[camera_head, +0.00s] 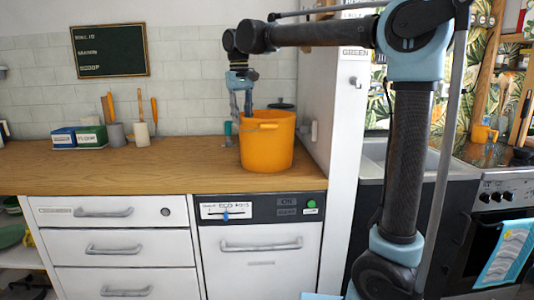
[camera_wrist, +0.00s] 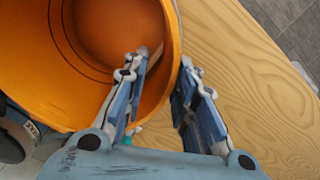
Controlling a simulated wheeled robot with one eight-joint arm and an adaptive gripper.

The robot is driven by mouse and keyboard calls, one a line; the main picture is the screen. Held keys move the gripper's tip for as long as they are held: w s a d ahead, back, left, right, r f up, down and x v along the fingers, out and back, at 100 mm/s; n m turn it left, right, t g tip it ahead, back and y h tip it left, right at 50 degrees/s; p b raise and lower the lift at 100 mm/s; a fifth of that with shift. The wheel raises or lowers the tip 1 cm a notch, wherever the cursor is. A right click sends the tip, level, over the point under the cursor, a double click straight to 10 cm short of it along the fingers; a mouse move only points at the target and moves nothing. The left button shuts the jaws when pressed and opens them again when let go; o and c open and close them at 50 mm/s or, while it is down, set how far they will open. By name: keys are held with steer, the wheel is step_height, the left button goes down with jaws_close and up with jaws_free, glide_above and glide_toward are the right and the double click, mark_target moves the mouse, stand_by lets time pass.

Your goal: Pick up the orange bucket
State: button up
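The orange bucket (camera_head: 267,148) stands upright on the wooden counter, near its right end. In the wrist view I look down into the bucket (camera_wrist: 110,35), which fills the upper left. My gripper (camera_wrist: 164,68) is open, with its fingers straddling the bucket's rim. The left finger is over the inside of the bucket and the right finger is outside the wall, close to it. In the head view my gripper (camera_head: 241,106) points down at the bucket's left rim. The fingertips are partly hidden there.
A dark-lidded pot (camera_head: 282,105) is behind the bucket. A white partition (camera_head: 341,125) rises close on the right. Utensil holders (camera_head: 115,134) and blue and green boxes (camera_head: 91,136) stand to the left. The counter (camera_head: 190,165) between them and the bucket is mostly clear.

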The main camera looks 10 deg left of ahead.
mark_target(242, 125)
steer(key=shift+w+f, duration=0.1)
steer(key=shift+f, duration=1.55)
jaws_close()
